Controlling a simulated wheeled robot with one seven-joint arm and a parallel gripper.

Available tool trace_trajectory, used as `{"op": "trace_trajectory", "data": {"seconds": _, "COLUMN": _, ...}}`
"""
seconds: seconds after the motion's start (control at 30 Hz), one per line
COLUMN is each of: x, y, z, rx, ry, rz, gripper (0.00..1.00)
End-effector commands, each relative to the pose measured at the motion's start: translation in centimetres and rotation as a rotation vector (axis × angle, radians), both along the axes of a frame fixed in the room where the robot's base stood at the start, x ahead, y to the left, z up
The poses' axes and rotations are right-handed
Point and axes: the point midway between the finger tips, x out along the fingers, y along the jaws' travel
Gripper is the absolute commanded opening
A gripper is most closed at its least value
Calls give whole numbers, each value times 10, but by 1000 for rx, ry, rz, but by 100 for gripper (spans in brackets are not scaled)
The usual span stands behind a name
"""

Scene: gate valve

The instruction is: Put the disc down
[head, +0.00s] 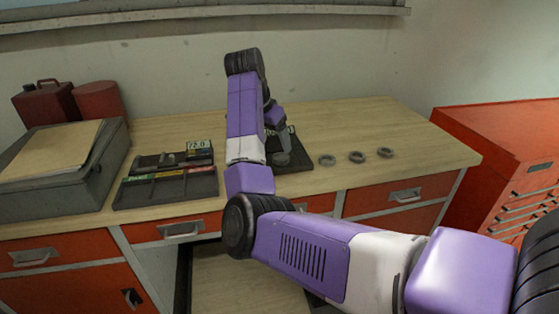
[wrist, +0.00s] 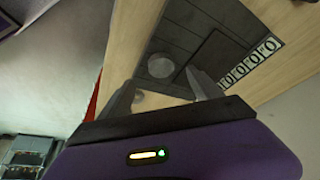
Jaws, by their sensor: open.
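A grey round disc (head: 281,158) lies on a dark flat plate (head: 297,155) on the workbench, below my gripper. In the wrist view the disc (wrist: 160,66) shows on the dark plate (wrist: 190,22), just past the fingertips. My gripper (wrist: 163,78) is open, with its two fingers apart and nothing held between them. In the head view my gripper (head: 277,135) is partly hidden by my own arm. Whether the fingertips touch the disc or plate cannot be told.
A dark tray (head: 168,186) with a 72.0 display (head: 199,145) stands left of my arm. A grey case (head: 65,165) and red cans (head: 98,101) are at far left. A red cabinet (head: 500,165) stands right.

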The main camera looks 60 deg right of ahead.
Motion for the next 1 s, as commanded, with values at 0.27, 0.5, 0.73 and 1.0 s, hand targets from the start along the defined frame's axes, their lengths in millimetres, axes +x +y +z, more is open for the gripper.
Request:
{"op": "trace_trajectory", "data": {"seconds": 0.27, "x": -2, "y": -12, "z": -26, "rx": 0, "ry": 0, "rz": 1, "gripper": 74}}
{"op": "trace_trajectory", "data": {"seconds": 0.5, "x": -4, "y": -25, "z": -56, "rx": -1, "ry": 0, "rz": 1, "gripper": 74}}
{"op": "trace_trajectory", "data": {"seconds": 0.73, "x": -4, "y": -29, "z": -66, "rx": -3, "ry": -3, "rz": 2, "gripper": 74}}
{"op": "trace_trajectory", "data": {"seconds": 1.0, "x": -4, "y": -29, "z": -66, "rx": -3, "ry": -3, "rz": 2, "gripper": 46}}
